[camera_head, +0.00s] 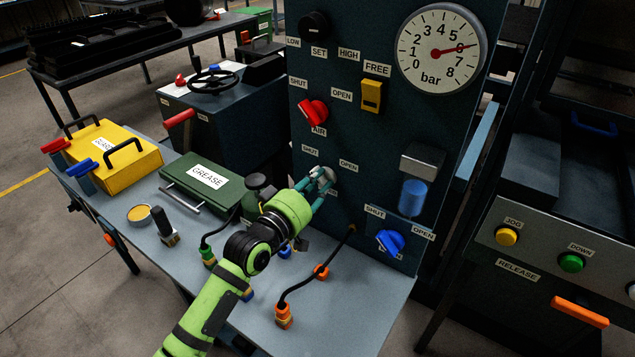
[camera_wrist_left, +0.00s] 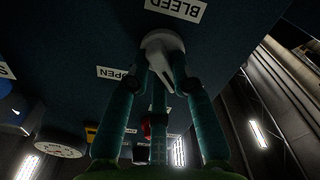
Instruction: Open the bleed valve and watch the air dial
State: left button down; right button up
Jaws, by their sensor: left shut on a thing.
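The bleed valve (camera_head: 325,172) is a pale grey knob low on the dark panel, below its SHUT and OPEN labels. My left gripper (camera_head: 318,181) is shut on this knob with its teal fingers. In the left wrist view the grey knob (camera_wrist_left: 163,48) sits between the fingers (camera_wrist_left: 164,70), beside the BLEED label (camera_wrist_left: 175,9). Its narrow pointer points down in that picture, to the right of the OPEN label (camera_wrist_left: 121,74). The round air dial (camera_head: 440,70), marked in bar, is at the panel's top right; its red needle points right, near 6. My right gripper is not in view.
A red AIR knob (camera_head: 313,112), yellow switch (camera_head: 372,96) and blue knob (camera_head: 390,241) share the panel. Hoses with orange fittings (camera_head: 284,315) stand on the bench (camera_head: 345,310) below. A green GREASE box (camera_head: 206,182) and yellow case (camera_head: 112,156) lie left.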

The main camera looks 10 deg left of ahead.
pick_arm(q)
jog(key=m+p, duration=0.2)
jog(key=m, duration=0.2)
jog(key=shift+d+r+m, duration=0.1)
jog(key=shift+m, duration=0.2)
jog(key=m+p, duration=0.1)
jog(key=m, duration=0.3)
jog(key=shift+m, duration=0.3)
jog(key=m, duration=0.1)
jog(key=m+p, duration=0.1)
jog(key=m, duration=0.2)
jog(key=shift+s+d+f, duration=0.1)
jog(key=shift+d+f, duration=0.05)
jog(key=shift+f, duration=0.1)
jog(key=shift+f+m+p, duration=0.15)
jog(key=shift+m+p, duration=0.25)
jog(key=shift+m, duration=1.7)
jog(key=c, duration=1.1)
grip_release()
jog(key=shift+o, duration=0.2)
